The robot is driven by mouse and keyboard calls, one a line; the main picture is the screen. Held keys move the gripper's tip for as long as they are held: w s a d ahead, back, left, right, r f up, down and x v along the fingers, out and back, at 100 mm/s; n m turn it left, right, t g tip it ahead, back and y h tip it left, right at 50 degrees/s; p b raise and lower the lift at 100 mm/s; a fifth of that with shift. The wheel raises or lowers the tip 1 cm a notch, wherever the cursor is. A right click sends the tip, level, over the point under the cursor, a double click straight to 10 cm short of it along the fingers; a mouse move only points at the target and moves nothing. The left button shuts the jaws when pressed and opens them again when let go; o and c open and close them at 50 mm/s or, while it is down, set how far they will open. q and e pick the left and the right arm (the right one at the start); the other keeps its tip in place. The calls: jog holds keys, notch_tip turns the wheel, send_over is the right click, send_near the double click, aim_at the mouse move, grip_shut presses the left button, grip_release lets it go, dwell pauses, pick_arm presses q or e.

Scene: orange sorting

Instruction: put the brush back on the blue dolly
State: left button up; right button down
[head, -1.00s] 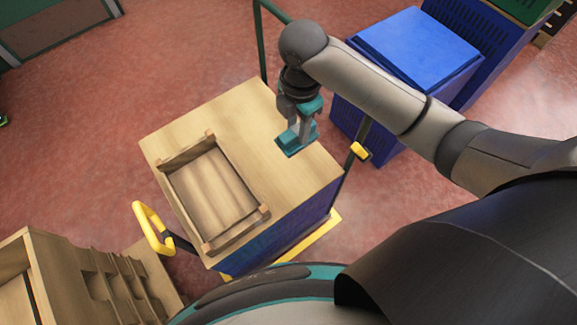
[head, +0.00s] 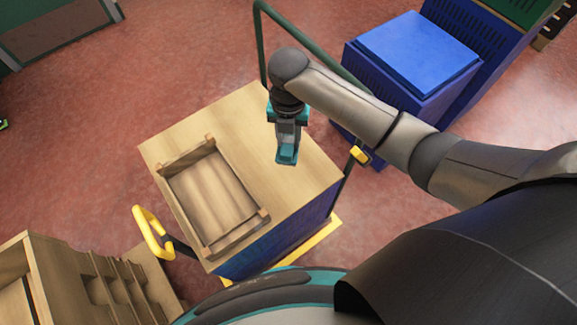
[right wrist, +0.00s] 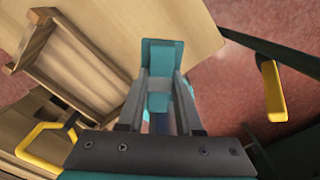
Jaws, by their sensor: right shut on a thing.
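A teal brush (head: 287,157) is held in my right gripper (head: 288,143), above the right part of a wooden-topped cart (head: 235,118). In the right wrist view, the fingers of my right gripper (right wrist: 161,90) are shut on the brush (right wrist: 160,54), whose head sticks out beyond the fingertips. I cannot tell whether the brush touches the cart top. The cart has blue sides and a yellow base edge. It is the likeliest blue dolly, but a blue box stack (head: 415,50) also stands behind it. My left gripper is out of view.
A shallow wooden tray (head: 235,237) sits on the left of the cart top. A yellow handle (head: 150,230) and a dark green rail (head: 320,45) rise beside the cart. Wooden shelving (head: 40,270) is at lower left. The cart top around the brush is clear.

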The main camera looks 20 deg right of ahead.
notch_tip(320, 180, down, 9)
jog(key=b, duration=0.2)
jog(key=shift+f+b, duration=0.2)
jog(key=shift+b, duration=0.2)
notch_tip(320, 180, down, 4)
jog(key=shift+r+b, duration=0.25)
jog(key=shift+b, duration=0.5)
jog(key=shift+f, duration=0.1)
jog(key=shift+f, duration=0.1)
jog(key=c, duration=0.6)
grip_release()
notch_tip(320, 180, up, 11)
jog(key=p, duration=0.4)
jog(key=shift+r, duration=0.65)
